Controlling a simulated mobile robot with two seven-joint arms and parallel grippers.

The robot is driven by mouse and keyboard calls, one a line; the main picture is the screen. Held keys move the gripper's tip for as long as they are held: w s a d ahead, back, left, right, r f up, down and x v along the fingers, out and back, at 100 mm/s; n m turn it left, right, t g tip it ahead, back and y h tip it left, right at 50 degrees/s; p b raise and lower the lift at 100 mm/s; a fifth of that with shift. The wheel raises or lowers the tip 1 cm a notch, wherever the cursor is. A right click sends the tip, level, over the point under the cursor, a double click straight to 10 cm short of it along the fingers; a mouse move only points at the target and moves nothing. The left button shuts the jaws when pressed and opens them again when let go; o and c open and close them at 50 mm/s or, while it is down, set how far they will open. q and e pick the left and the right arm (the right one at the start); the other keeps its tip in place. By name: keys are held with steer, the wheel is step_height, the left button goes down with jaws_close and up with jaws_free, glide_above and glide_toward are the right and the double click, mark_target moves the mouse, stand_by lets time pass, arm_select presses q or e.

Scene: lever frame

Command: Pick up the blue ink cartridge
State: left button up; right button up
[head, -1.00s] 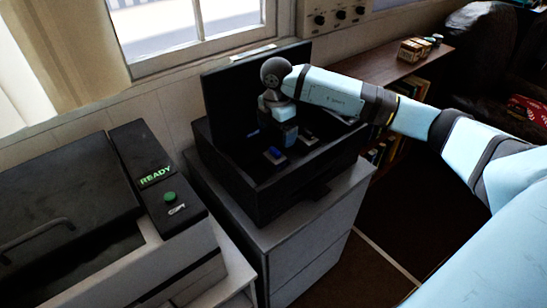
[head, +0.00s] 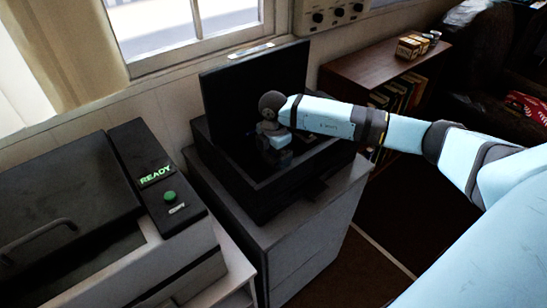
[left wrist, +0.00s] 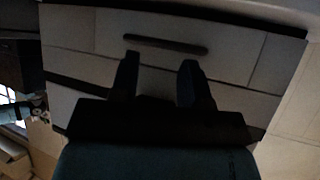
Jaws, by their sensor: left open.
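My right arm reaches in from the right in the head view. Its gripper (head: 274,154) is down inside an open black box (head: 287,187), whose lid (head: 256,88) stands up at the back. The fingertips are dark and partly lost in shadow, so I cannot tell whether they are open or shut. I cannot make out the blue ink cartridge now; the wrist and the dark interior hide that part of the box. In the left wrist view my left gripper (left wrist: 160,62) is open and empty, in front of a pale drawer front (left wrist: 235,50) with a dark handle.
The black box stands on a grey cabinet (head: 305,240). To its left is a black-topped machine (head: 75,190) with a green READY display (head: 157,175) and green button (head: 169,197). A window is behind. A brown bookshelf (head: 375,75) with small boxes stands at the right.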

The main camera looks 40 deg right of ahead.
steer(key=c, duration=0.9)
steer(key=shift+o, duration=0.2)
